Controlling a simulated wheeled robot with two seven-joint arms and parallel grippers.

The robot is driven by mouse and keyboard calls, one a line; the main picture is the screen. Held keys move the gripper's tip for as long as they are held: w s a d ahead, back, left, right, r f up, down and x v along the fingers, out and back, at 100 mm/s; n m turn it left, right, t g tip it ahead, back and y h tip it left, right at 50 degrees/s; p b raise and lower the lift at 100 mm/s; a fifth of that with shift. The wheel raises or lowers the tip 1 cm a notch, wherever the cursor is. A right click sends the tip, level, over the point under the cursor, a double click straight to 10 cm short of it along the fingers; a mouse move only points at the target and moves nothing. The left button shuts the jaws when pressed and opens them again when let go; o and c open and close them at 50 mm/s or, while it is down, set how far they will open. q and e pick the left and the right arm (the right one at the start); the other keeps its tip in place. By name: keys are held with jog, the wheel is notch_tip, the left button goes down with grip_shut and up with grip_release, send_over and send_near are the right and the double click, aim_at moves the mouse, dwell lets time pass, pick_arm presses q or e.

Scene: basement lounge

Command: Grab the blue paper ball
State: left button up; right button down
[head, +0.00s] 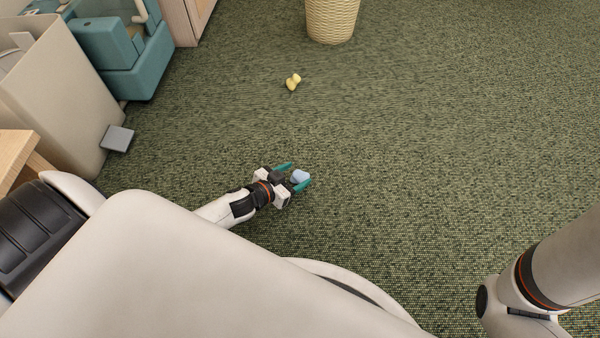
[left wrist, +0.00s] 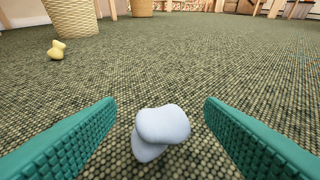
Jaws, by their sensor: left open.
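The blue paper ball (head: 300,176) is a pale blue, lumpy wad lying on the green carpet. In the left wrist view the ball (left wrist: 161,130) sits between the two teal fingers, with carpet showing on both sides of it. My left gripper (head: 296,176) is low over the floor and open around the ball, its fingers apart from it in the wrist view. My right arm shows at the lower right of the head view, but I cannot see its gripper.
A yellow paper ball (head: 293,82) lies on the carpet farther off. A woven basket (head: 332,20) stands at the back. A beige bin (head: 50,90) with a grey pedal (head: 117,138) and a teal piece of equipment (head: 135,65) stand at the left. The carpet to the right is clear.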

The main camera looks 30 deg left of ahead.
aim_at(299, 174)
pick_arm(q)
jog(key=b+x, duration=0.2)
jog(key=f+b+x, duration=0.1)
jog(key=b+x, duration=0.1)
jog(key=shift+s, duration=0.2)
jog(key=shift+w, duration=0.45)
jog(key=shift+c, duration=0.4)
jog(key=shift+d, duration=0.1)
jog(key=c, duration=0.9)
jog(key=shift+c, duration=0.2)
